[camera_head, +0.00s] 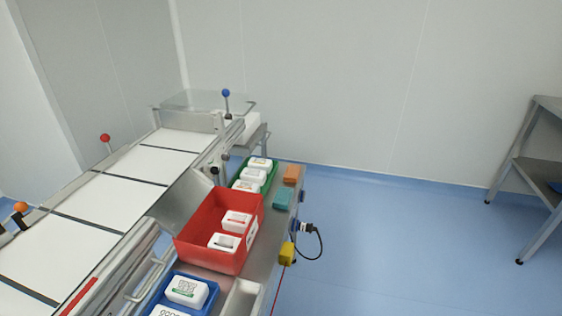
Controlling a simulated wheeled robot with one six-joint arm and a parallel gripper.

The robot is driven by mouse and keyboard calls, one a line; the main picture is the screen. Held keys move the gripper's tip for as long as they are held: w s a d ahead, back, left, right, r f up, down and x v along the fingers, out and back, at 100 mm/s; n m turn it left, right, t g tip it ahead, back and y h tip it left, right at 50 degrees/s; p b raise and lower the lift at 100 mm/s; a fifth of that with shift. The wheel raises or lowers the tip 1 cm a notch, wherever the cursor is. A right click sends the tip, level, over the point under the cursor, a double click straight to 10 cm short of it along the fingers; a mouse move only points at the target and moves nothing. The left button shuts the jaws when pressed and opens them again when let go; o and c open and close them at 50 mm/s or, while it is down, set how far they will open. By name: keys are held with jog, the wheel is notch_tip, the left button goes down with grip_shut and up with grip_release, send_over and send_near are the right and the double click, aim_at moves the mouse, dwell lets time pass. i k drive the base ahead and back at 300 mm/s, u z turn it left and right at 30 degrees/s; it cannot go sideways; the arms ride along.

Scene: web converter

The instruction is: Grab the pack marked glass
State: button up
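White packs lie in three containers on a narrow metal table beside the conveyor. Two white packs (237,221) (225,242) with reddish marks lie in the red bin (190,240). Several white packs (251,175) are in the green tray (234,180) behind it. The blue tray (212,299) in front holds a white pack (187,290) with a green mark, and another pack (168,311) cut off by the lower picture edge. The printing is too small to read, so I cannot tell which pack is marked glass. My gripper is not in view.
The conveyor (95,205) with levers runs along the left. The blue floor (400,250) is clear; a metal rack (540,160) stands right.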

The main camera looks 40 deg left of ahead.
aim_at(255, 176)
jog(key=i, duration=2.3)
jog(key=u, duration=3.3)
jog(key=i, duration=1)
